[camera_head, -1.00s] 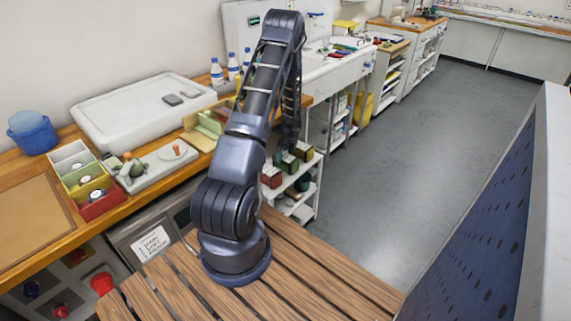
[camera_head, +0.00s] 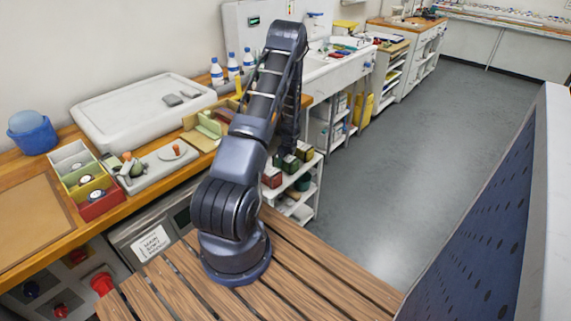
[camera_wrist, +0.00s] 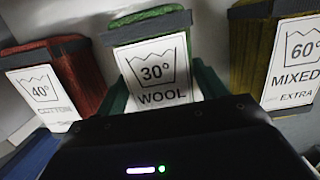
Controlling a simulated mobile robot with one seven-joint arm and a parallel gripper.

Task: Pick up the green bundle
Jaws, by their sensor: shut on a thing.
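The green bundle (camera_wrist: 150,28) stands in the middle of the wrist view, with a white label reading 30° WOOL on its front. My gripper (camera_wrist: 160,88) is shut on it, with a finger at each side of the label. The lower part of the bundle is hidden behind the gripper body. In the head view the green bundle (camera_head: 290,163) is on the upper level of a white shelf unit, with my gripper coming down from above. The head view does not show the fingertips clearly.
A red bundle (camera_wrist: 78,72) labelled 40° stands left of the green one. A yellow bundle (camera_wrist: 245,50) labelled 60° MIXED stands close on the right. The white shelf (camera_head: 312,166) stands by the wooden counter. The grey floor (camera_head: 400,160) to the right is clear.

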